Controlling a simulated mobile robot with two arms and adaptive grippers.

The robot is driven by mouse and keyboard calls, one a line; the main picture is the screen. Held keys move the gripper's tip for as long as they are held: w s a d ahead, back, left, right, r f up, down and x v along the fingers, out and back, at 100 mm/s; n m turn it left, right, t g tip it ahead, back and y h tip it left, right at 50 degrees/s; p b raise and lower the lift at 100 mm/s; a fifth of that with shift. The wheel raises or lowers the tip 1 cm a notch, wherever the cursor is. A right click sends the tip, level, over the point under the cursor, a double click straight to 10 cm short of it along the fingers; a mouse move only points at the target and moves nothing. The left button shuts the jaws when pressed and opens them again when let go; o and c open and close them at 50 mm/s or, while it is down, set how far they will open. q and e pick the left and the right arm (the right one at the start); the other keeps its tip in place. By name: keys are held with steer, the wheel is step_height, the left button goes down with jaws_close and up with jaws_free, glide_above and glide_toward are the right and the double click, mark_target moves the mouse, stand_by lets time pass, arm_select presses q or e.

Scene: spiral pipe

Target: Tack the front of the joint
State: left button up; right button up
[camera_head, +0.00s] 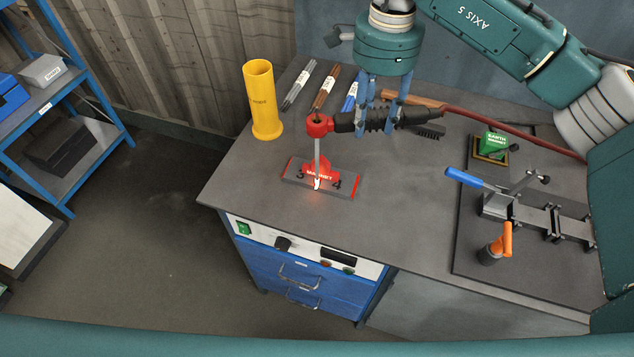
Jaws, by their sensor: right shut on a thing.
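My right gripper (380,119) comes down from the top right and is shut on the black handle of an electrode holder (425,117). The holder has a red head (319,125) at its left end. A thin grey electrode (317,155) points down from that head. Whether the tip touches the metal, I cannot tell. The joint itself is too small to make out clearly. My left gripper is not in view.
A yellow tube (265,110) stands at the table's back left. A red cable (500,125) trails right. A blue-handled clamp fixture (500,205), an orange-handled part (503,240) and a green block (494,143) are at the right. The front-left tabletop is clear.

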steer(key=shift+r+p, duration=1.55)
steer(key=shift+r, duration=1.5)
steer(key=shift+r, duration=0.1)
steer(key=shift+r+p, duration=0.9)
steer(key=shift+r, duration=0.5)
